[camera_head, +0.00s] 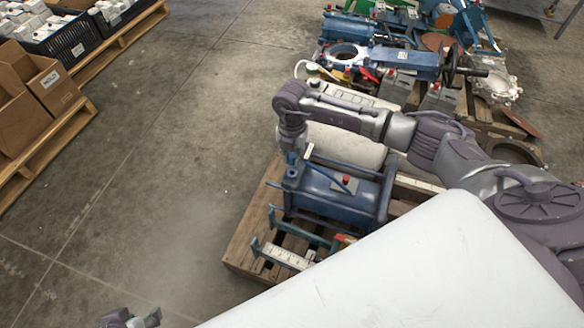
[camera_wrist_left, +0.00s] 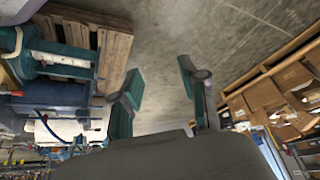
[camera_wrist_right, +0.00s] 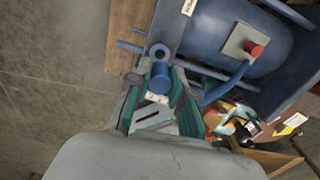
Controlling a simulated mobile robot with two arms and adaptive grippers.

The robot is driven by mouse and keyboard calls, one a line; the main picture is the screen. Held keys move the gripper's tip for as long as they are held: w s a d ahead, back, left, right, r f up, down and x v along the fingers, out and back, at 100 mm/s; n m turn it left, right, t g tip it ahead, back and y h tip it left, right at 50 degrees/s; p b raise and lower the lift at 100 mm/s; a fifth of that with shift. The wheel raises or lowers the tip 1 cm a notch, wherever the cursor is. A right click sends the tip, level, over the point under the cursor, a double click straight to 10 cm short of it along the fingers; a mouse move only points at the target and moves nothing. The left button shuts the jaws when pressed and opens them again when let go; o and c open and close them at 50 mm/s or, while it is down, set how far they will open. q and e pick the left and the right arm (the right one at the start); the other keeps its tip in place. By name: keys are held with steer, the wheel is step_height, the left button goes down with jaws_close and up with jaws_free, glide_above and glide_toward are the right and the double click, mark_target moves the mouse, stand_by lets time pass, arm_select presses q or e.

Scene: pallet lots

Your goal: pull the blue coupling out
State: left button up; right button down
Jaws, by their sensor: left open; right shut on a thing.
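The blue coupling (camera_wrist_right: 160,74) is a short blue cylinder in the right wrist view, between the fingers of my right gripper (camera_wrist_right: 156,92). The gripper is shut on it. In the head view my right gripper (camera_head: 291,160) points down at the near left end of a blue cylinder unit (camera_head: 340,195). I cannot tell whether the coupling is still seated in the unit. My left gripper (camera_head: 132,319) is at the bottom left edge of the head view, over bare floor. In the left wrist view its fingers (camera_wrist_left: 163,90) are apart and empty.
The blue unit, with a grey box and red button, lies on a wooden pallet (camera_head: 245,240) among rods and brackets. A second pallet of valves and parts (camera_head: 343,53) stands behind. Cardboard boxes (camera_head: 20,120) and a black crate (camera_head: 66,43) are at left. The floor between is clear.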

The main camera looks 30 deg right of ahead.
arm_select(q)
steer(key=shift+s+a+f+g+p, duration=0.1)
steer(key=shift+s+a+g+p, duration=0.1)
steer(key=shift+s+g, duration=0.4)
steer(key=shift+s+a+f+g+p, duration=0.1)
steer(key=shift+s+a+g+p, duration=0.1)
steer(key=shift+s, duration=0.65)
